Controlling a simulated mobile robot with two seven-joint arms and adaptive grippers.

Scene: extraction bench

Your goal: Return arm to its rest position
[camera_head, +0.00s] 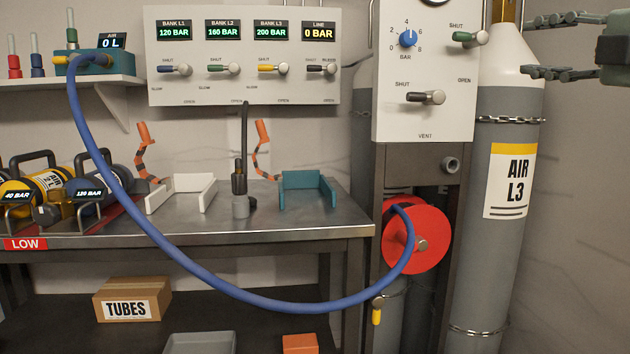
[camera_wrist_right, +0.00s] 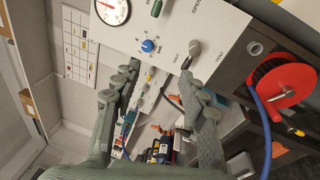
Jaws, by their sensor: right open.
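My right gripper (camera_head: 529,48) is at the upper right of the head view, with two dark fingers spread apart and nothing between them. It is in front of the air cylinder labelled AIR L3 (camera_head: 508,190), beside the valve panel (camera_head: 388,112), and seems clear of both. In the right wrist view the open right gripper (camera_wrist_right: 160,72) faces the panel with the blue knob (camera_wrist_right: 148,46). My left gripper is in neither view.
A blue hose (camera_head: 180,264) loops from the shelf block (camera_head: 85,62) to the red reel (camera_head: 428,240). The steel bench (camera_head: 250,226) holds a white cradle (camera_head: 180,195), a teal cradle (camera_head: 308,192) and small cylinders (camera_head: 88,188). A gauge panel (camera_head: 240,90) hangs above.

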